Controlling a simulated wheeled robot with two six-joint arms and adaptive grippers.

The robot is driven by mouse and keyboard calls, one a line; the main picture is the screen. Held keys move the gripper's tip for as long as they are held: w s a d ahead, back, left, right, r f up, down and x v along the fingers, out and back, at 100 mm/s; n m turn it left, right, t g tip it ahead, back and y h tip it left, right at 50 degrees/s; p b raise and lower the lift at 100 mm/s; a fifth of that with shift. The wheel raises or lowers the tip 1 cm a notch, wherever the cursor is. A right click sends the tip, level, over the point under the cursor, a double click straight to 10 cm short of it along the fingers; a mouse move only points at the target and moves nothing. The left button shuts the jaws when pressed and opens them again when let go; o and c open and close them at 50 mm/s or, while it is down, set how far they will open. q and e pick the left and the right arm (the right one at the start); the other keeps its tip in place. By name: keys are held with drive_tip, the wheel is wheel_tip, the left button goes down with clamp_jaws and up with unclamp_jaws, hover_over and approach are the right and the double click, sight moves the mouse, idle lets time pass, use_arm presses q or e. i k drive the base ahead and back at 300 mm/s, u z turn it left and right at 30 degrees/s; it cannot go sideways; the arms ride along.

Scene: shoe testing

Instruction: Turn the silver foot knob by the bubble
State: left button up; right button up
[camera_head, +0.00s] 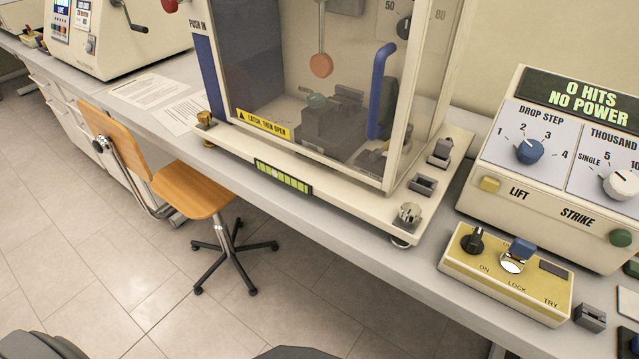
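The silver foot knob (408,215) stands at the front right corner of the cream base of the glazed test cabinet. The bubble level (283,177) is a yellow-green vial in a black frame on the front edge of that base. A paler patch shows left of the middle of the vial, but it is too small to read surely. A brass knob (205,119) stands at the base's front left corner. Neither of my grippers can be made out. Nothing is seen touching the silver knob.
The cabinet's clear door (300,75) is labelled "LATCH, THEN OPEN". A yellow switch box (505,273) and a control console (560,160) stand right of the silver knob. Small grey blocks (423,185) sit behind it. A wooden chair (185,188) stands before the bench.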

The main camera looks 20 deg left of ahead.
sight(410, 212)
drive_tip(key=z, duration=0.55)
drive_tip(key=k, duration=1.3)
drive_tip(key=z, duration=0.8)
drive_tip(key=i, duration=0.75)
drive_tip(key=u, duration=0.2)
